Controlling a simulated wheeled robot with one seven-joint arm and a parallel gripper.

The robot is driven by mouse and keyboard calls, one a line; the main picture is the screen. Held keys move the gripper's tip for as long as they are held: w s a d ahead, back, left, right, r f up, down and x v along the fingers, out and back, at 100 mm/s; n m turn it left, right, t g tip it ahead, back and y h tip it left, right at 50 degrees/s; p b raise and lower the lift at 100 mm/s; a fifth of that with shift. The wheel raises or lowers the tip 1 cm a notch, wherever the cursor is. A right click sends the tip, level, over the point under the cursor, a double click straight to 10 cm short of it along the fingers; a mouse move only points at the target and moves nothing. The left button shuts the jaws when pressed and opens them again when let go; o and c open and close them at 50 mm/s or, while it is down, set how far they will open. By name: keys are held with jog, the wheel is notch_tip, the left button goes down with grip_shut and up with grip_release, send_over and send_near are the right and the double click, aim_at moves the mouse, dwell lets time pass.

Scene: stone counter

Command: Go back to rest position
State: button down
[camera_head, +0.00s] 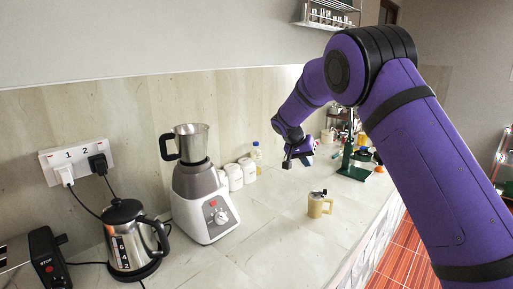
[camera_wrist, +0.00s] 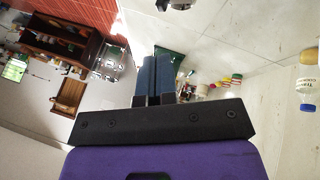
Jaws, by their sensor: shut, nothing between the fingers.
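My gripper (camera_head: 289,163) hangs in the air over the counter in the head view, at the end of my purple arm. In the wrist view my gripper (camera_wrist: 153,60) shows with its two dark fingers side by side, shut with nothing between them. It touches no object that I can see.
A blender (camera_head: 205,195), a kettle (camera_head: 128,240) and a toaster (camera_head: 42,262) stand at the left. Several white jars (camera_head: 234,177) and a bottle (camera_head: 257,155) line the wall. A green stand (camera_head: 352,165) is farther back. The counter around the mug is clear.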

jog(key=s+d+r+n+y, duration=0.15)
jog(key=s+d+r, duration=0.25)
jog(key=s+r, duration=0.65)
jog(key=s+d+r+n+y, duration=0.1)
jog(key=s+d+r+y, duration=0.2)
jog(key=s+d+r, duration=0.7)
jog(key=s+a+f+n+t, duration=0.1)
jog(key=s+a, duration=0.1)
jog(key=s, duration=1.3)
jog(key=s+a+f+n+t+y, duration=0.1)
jog(key=s+a+f+t, duration=0.1)
jog(key=s, duration=1.3)
jog(key=shift+s+a+n, duration=0.15)
jog(key=shift+a+n, duration=0.2)
